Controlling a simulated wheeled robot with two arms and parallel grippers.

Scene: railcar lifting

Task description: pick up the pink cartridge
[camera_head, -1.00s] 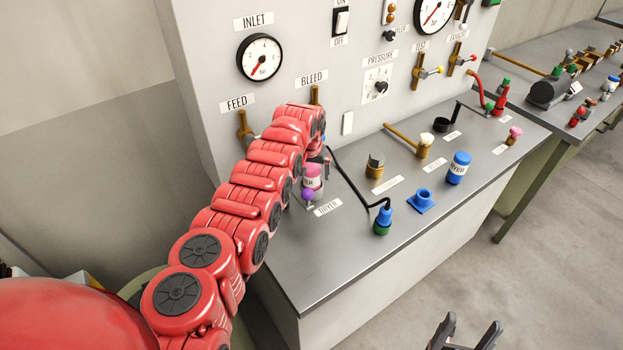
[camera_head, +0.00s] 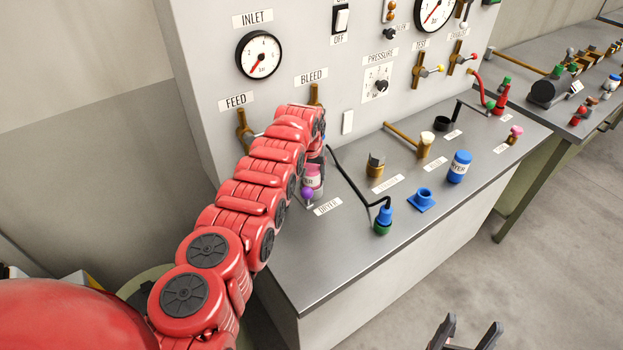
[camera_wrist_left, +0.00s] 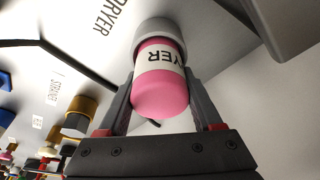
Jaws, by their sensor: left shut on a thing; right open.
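The pink cartridge (camera_wrist_left: 160,88) has a white label band and is held between the two fingers of my left gripper (camera_wrist_left: 158,75) in the left wrist view. A pale grey collar (camera_wrist_left: 160,32) sits at its far end; I cannot tell whether the cartridge is free of it. In the head view the cartridge (camera_head: 312,176) shows partly behind my left arm, above the DRYER label (camera_head: 328,206), and my left gripper is mostly hidden by the arm. My right gripper (camera_head: 468,336) is open and empty at the bottom edge, away from the bench.
A purple ball knob (camera_head: 307,195) is close beside the cartridge. A black hose (camera_head: 352,178) runs right of it to a blue and green fitting (camera_head: 383,218). A blue cartridge (camera_head: 458,167) and brass fittings stand farther right. The bench front is clear.

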